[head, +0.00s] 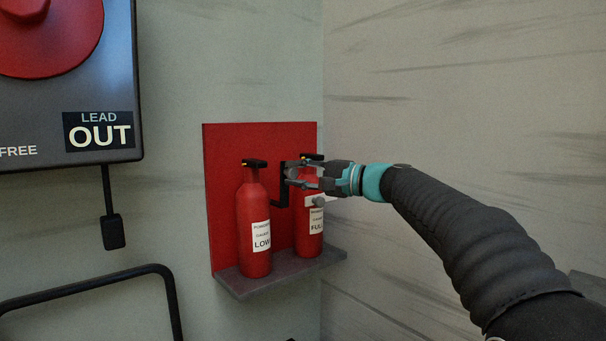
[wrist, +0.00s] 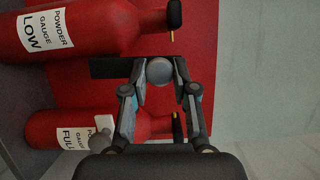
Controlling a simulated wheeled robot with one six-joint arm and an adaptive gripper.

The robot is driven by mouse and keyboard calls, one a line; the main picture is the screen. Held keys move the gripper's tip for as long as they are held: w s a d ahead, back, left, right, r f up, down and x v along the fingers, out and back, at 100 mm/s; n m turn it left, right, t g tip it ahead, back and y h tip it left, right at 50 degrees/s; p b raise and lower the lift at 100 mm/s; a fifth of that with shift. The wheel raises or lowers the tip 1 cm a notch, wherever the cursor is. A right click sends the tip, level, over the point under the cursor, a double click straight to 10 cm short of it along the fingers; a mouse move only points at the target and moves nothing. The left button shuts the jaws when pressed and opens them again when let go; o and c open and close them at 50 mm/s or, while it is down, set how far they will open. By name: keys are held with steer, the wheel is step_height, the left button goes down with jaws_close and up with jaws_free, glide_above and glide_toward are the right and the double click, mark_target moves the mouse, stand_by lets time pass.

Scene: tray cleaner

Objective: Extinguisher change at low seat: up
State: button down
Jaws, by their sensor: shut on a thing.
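Two red extinguishers stand upright on a dark shelf (head: 233,287) against a red backboard (head: 224,190). The left extinguisher (head: 254,205), labelled LOW, also shows at the top of the wrist view (wrist: 95,28). The right extinguisher (head: 309,245), labelled FULL, is partly hidden by my gripper; it shows at lower left in the wrist view (wrist: 45,130). A black bracket (head: 279,203) sits between them. My gripper (head: 290,178) is shut on a grey round knob (wrist: 159,71) beside the black bracket, between the extinguishers. Whether the knob joins the bracket is unclear.
A second grey knob (head: 318,202) on a white plate is in front of the FULL extinguisher, below my gripper. A grey wall (head: 450,90) stands close on the right. A panel marked LEAD OUT (head: 98,130) and a black rail (head: 90,285) are at left.

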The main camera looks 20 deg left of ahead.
steer(key=shift+a+r, duration=0.1)
steer(key=c, duration=1.3)
jaws_free()
steer(key=o, duration=0.4)
steer(key=shift+a, duration=0.15)
steer(key=shift+d, duration=0.3)
steer(key=shift+d, duration=0.25)
steer(key=s+d, duration=0.1)
steer(key=d, duration=1)
steer(key=shift+s+f, duration=0.2)
steer(key=shift+s, duration=0.15)
